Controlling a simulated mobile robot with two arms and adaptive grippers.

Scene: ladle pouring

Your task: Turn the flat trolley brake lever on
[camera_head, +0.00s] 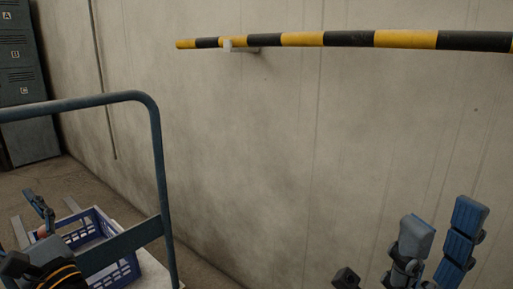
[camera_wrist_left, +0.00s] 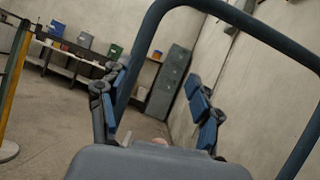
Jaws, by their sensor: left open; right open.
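The flat trolley shows by its blue tubular handle (camera_head: 158,160) at the left of the head view; the handle also arches across the left wrist view (camera_wrist_left: 147,45). I cannot make out the brake lever for certain. A small reddish spot (camera_head: 42,233) beside my left gripper may be part of it, but it is too small to tell. My left gripper (camera_wrist_left: 158,88) is open, its two blue fingers spread near the handle, with nothing seen held between them. My right gripper (camera_head: 443,226) is open and empty at the lower right, well apart from the trolley.
A blue crate (camera_head: 128,268) is beside the handle on the trolley side. A black-and-yellow rail (camera_head: 302,39) runs along the concrete wall (camera_head: 260,150). Dark lockers (camera_head: 22,85) stand at the far left. The left wrist view shows a bench with boxes (camera_wrist_left: 70,65) and open floor (camera_wrist_left: 50,120).

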